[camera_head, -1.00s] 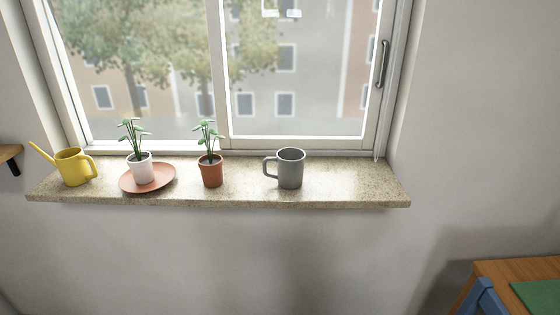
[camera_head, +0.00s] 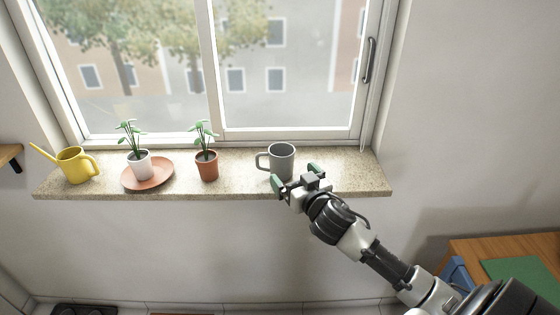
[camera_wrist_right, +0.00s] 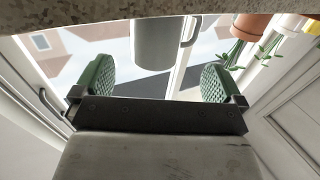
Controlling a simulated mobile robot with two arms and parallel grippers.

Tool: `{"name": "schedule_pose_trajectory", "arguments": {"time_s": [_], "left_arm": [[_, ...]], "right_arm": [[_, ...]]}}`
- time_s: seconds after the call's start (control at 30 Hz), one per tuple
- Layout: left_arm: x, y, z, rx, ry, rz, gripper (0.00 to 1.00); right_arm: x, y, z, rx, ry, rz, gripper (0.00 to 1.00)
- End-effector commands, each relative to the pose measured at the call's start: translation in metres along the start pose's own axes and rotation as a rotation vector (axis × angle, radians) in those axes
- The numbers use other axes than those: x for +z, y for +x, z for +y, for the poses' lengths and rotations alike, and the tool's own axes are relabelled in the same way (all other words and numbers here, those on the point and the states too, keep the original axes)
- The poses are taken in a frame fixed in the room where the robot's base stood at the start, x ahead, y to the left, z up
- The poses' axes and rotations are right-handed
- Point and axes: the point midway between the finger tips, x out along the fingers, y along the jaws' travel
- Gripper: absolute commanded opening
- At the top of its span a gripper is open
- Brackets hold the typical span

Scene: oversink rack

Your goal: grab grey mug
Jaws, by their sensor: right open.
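The grey mug (camera_head: 281,156) stands upright on the stone window sill, its handle to the left. My right gripper (camera_head: 297,183) is open at the sill's front edge, just in front of the mug and overlapping its lower right part in the head view. In the right wrist view, which looks upside down, the mug (camera_wrist_right: 163,45) shows between and beyond the two green finger pads of my right gripper (camera_wrist_right: 157,75). No contact with the mug can be made out. My left gripper is out of view.
The sill (camera_head: 345,178) also holds a terracotta pot plant (camera_head: 207,166), a white pot plant (camera_head: 140,164) on a terracotta saucer (camera_head: 160,180) and a yellow watering can (camera_head: 76,165). The window (camera_head: 285,70) stands behind. The sill right of the mug is clear.

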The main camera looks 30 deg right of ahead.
Motion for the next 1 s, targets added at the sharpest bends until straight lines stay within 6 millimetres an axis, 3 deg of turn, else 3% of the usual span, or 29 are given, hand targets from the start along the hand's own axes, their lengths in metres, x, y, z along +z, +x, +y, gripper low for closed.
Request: {"name": "schedule_pose_trajectory", "arguments": {"time_s": [0.27, 0.53, 0.87, 1.0], "left_arm": [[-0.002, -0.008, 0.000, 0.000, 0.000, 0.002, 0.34], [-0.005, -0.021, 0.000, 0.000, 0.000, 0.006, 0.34], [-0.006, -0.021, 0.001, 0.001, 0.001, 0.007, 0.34], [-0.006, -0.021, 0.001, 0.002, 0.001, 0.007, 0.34]], "right_arm": [[-0.004, 0.024, 0.002, 0.000, -0.003, 0.000, 1.00], [-0.008, 0.061, 0.006, 0.001, 0.000, -0.001, 1.00], [-0.006, 0.068, 0.006, -0.001, -0.001, -0.002, 1.00], [-0.006, 0.068, 0.006, 0.000, -0.001, -0.002, 0.80]]}}
